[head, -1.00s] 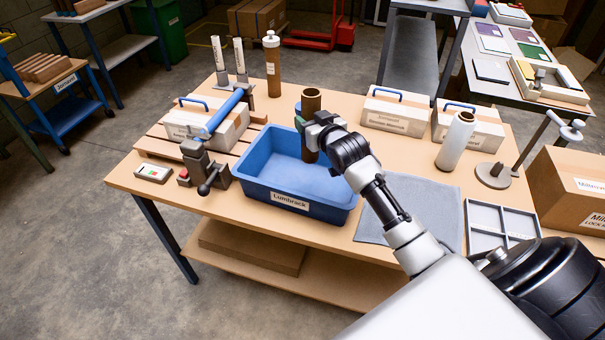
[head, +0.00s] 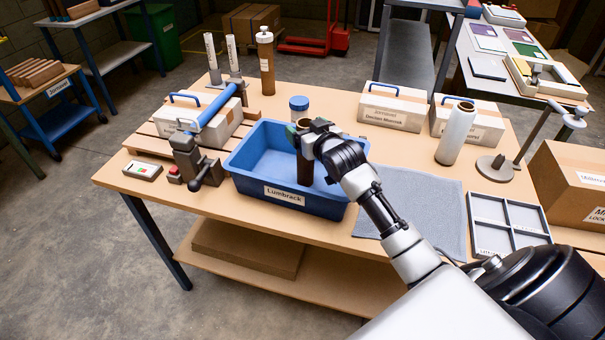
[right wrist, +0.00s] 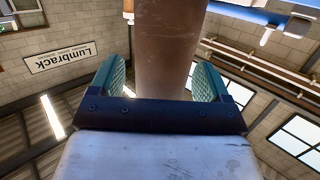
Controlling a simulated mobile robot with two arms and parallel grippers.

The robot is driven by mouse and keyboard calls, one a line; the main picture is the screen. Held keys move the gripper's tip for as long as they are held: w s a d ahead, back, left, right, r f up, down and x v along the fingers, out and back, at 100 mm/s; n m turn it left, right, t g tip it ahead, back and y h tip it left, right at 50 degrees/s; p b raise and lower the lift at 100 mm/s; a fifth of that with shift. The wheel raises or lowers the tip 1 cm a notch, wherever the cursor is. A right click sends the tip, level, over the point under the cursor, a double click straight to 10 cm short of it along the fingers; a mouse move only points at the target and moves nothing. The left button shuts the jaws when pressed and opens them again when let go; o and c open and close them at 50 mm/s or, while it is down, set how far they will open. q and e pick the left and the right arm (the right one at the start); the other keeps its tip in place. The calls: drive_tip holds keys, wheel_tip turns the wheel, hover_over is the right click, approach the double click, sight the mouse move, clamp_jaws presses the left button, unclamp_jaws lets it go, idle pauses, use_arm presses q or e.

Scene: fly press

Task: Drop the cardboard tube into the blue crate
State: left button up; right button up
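The brown cardboard tube (head: 305,166) stands about upright inside the blue crate (head: 290,197), which is labelled Lumbrack. Its lower end is below the crate's rim; whether it touches the floor is hard to see. My right gripper (head: 303,130) is around the tube's upper part. In the right wrist view the tube (right wrist: 168,45) passes between the green finger pads (right wrist: 160,80). A narrow gap shows beside the left pad, so the fingers look open around the tube. My left gripper is out of view.
A blue-lidded jar (head: 299,108) stands behind the crate. A clamp-like press (head: 195,160) is at its left. A capped brown bottle (head: 266,65) stands behind.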

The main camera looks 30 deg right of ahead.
drive_tip(key=shift+r, duration=0.15)
drive_tip(key=shift+s+d+r+b, duration=0.5)
drive_tip(key=shift+s+d+r, duration=0.4)
drive_tip(key=shift+s+r, duration=0.9)
drive_tip(key=shift+s+d+r+b, duration=0.45)
drive_tip(key=shift+s+d+r, duration=0.45)
drive_tip(key=shift+s+r, duration=0.85)
drive_tip(key=shift+s+d+r+b, duration=0.5)
drive_tip(key=shift+s+d+r, duration=0.4)
drive_tip(key=shift+s+r, duration=0.9)
drive_tip(key=shift+w, duration=0.1)
